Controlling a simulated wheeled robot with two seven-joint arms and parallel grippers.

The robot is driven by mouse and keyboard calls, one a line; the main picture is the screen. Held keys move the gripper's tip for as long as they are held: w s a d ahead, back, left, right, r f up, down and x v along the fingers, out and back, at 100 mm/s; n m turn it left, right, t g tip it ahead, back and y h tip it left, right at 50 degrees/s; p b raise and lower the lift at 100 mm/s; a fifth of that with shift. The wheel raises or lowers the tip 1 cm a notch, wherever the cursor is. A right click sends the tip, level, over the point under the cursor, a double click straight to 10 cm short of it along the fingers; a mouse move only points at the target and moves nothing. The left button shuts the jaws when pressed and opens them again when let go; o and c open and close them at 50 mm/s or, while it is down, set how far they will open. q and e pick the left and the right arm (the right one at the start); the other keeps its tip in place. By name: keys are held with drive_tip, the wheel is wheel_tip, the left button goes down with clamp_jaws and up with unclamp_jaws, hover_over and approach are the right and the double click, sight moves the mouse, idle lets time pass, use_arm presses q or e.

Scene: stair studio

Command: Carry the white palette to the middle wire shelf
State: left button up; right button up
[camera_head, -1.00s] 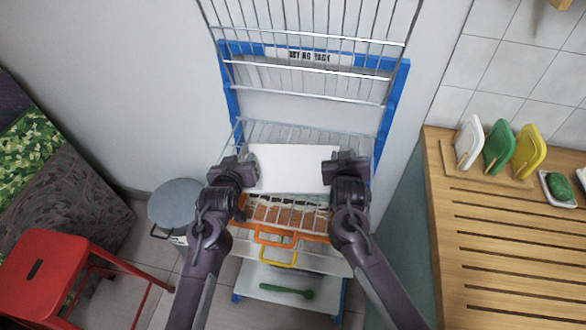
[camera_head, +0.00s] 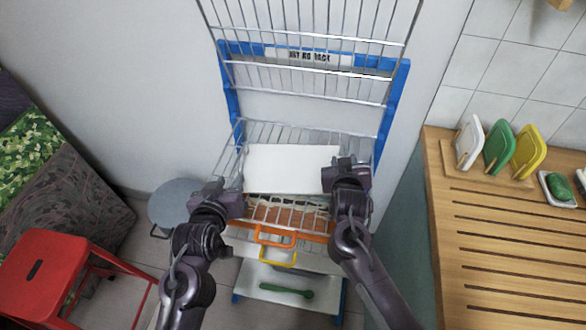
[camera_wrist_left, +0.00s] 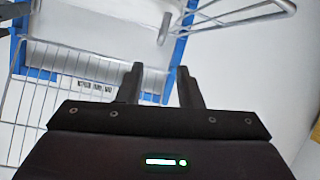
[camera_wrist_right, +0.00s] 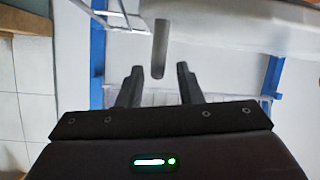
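The white palette (camera_head: 290,168) lies roughly level at the middle wire shelf (camera_head: 300,133) of the drying rack in the head view. I cannot tell whether its whole underside rests on the wires. My left gripper (camera_head: 226,192) is just off the palette's near left corner. In the left wrist view its fingers (camera_wrist_left: 162,85) are apart with nothing between them. My right gripper (camera_head: 346,168) is at the palette's right edge. In the right wrist view its fingers (camera_wrist_right: 157,85) are also apart, and no palette edge shows between them.
An upper wire rack (camera_head: 310,45) hangs over the shelf. Below are an orange-handled wire basket (camera_head: 290,218) and a lower shelf with a green utensil (camera_head: 287,291). A grey bin (camera_head: 172,200) and red stool (camera_head: 50,275) stand left; a wooden counter (camera_head: 510,240) is right.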

drive_tip(key=v, duration=0.8)
drive_tip(key=shift+s+r, duration=0.15)
drive_tip(key=shift+s, duration=0.25)
use_arm(q)
drive_tip(key=shift+s, duration=0.1)
